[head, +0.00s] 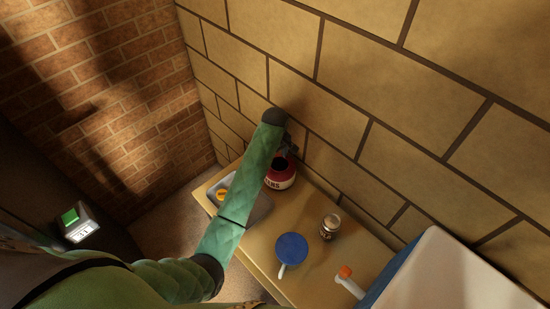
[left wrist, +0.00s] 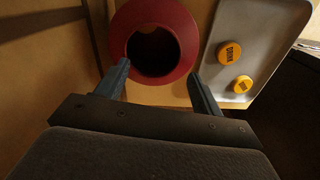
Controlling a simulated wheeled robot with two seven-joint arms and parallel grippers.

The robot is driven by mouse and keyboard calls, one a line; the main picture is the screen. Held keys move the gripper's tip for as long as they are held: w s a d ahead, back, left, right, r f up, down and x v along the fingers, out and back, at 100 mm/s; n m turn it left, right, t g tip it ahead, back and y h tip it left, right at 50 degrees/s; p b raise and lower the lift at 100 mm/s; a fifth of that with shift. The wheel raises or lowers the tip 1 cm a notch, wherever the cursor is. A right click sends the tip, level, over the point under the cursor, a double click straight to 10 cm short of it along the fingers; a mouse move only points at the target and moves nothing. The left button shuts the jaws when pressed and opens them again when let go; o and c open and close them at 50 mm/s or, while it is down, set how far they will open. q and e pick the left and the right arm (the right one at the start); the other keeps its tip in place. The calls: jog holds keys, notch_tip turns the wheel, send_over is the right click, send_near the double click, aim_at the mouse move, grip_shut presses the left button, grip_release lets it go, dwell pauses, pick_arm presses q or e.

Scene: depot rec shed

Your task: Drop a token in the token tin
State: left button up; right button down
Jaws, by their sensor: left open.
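The token tin (head: 281,179) is red with a white lettered band and stands on the table against the block wall. The left wrist view shows its red top (left wrist: 180,66) with a dark round opening. My left gripper (left wrist: 158,72) is open above the tin's near rim, one finger to each side, with nothing seen between the fingers. In the head view the left gripper (head: 287,146) is partly hidden by my forearm. Two yellow tokens (left wrist: 230,53) (left wrist: 242,84) lie on a grey tray (left wrist: 277,25) beside the tin. The head view shows yellow on the tray (head: 260,212). My right gripper is out of view.
A small jar (head: 329,228) and a blue round paddle (head: 291,248) are on the table (head: 310,201), right of the tin. A white and blue box (head: 455,275) and an orange-topped item (head: 345,272) are farther right. The block wall is close behind.

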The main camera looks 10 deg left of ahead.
pick_arm(q)
notch_tip(320, 180, up, 7)
jog(key=b, duration=0.1)
dwell(0.5)
